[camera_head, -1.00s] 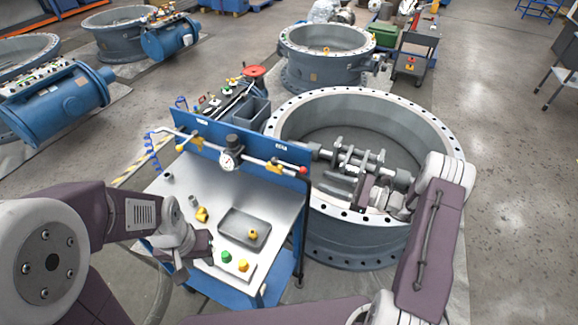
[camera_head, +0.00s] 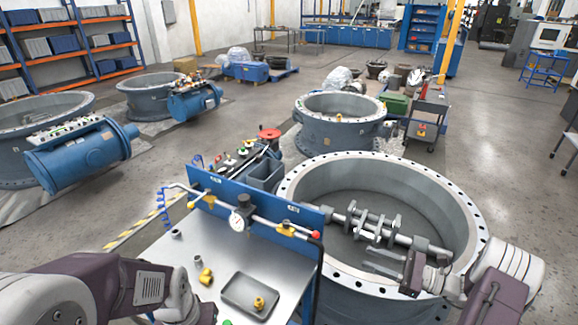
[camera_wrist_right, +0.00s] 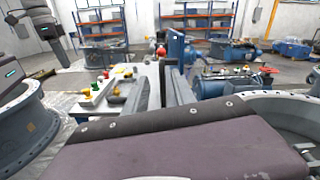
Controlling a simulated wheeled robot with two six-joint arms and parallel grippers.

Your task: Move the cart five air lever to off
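A cart with a blue upright panel (camera_head: 262,213) and a grey worktop (camera_head: 187,245) stands at lower centre. Its small labels are too blurred to read surely. A pipe along the panel carries a round gauge (camera_head: 239,220), a yellow lever (camera_head: 208,200) on the left, a yellow fitting (camera_head: 285,228) on the right and a red knob (camera_head: 316,235) at its end. My right gripper (camera_head: 366,258) is open and empty, over the large flanged ring (camera_head: 455,207) right of the panel. My left gripper (camera_head: 203,312) is at the bottom edge, mostly cut off, in front of the worktop.
A shaft with grey clamps (camera_head: 372,222) spans the large ring. The worktop holds a dark tray (camera_head: 246,292) with a yellow piece (camera_head: 259,303), and another yellow fitting (camera_head: 206,276). Blue cylinders (camera_head: 85,160) and more rings stand left and behind.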

